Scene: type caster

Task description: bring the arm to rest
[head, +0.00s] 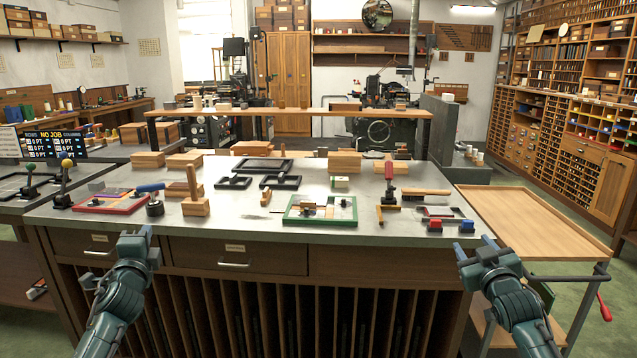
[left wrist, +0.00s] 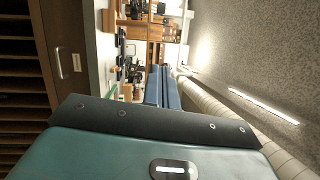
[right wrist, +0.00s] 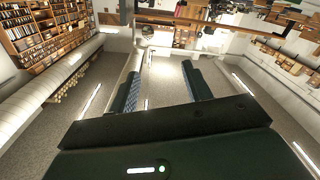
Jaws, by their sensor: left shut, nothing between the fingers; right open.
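My left gripper (head: 136,238) is shut and empty in front of the bench's left drawers, its tips just below the bench edge. In the left wrist view its two blue fingers (left wrist: 162,88) lie together with nothing between them. My right gripper (head: 484,250) is in front of the bench's right corner, near the wooden-topped cart. In the right wrist view its fingers (right wrist: 162,88) stand apart with an empty gap. Neither gripper visibly touches anything in the head view.
The metal-topped bench (head: 250,235) is close ahead, with a green frame (head: 320,222), a red-edged tray (head: 85,208), wooden blocks and brushes on it. A cart (head: 530,215) with a red-handled lever (head: 604,308) stands at the right. Open floor shows beyond it.

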